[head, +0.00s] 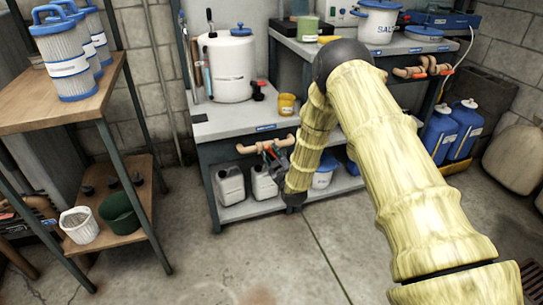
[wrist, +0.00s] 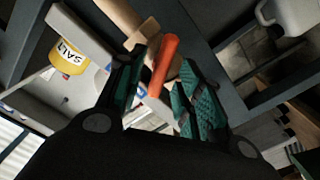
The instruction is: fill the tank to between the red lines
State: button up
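I cannot make out red lines or a liquid level. Below the bench top runs a tan pipe (head: 252,146), also seen in the wrist view (wrist: 120,15), with an orange-red valve handle (wrist: 163,65). My gripper (head: 272,158) is at this pipe. In the wrist view my gripper (wrist: 160,80) is open, with the handle between its teal fingers. I cannot tell whether either finger touches it.
A yellow cup (head: 287,104) stands on the bench (head: 225,125). White jugs (head: 230,184) stand on its lower shelf. A wooden rack (head: 75,100) with blue-ended filters is at left. Blue containers (head: 440,130) are at right. The concrete floor in front is clear.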

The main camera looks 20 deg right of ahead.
jog(key=shift+w, duration=0.5)
grip_shut()
jog(key=shift+m, duration=0.4)
jog(key=m+p, duration=0.1)
jog(key=m, duration=0.1)
jog(key=shift+d+r+m, duration=0.1)
jog(key=shift+m, duration=0.2)
jog(key=shift+m+p, duration=0.6)
jog(key=shift+m, duration=0.8)
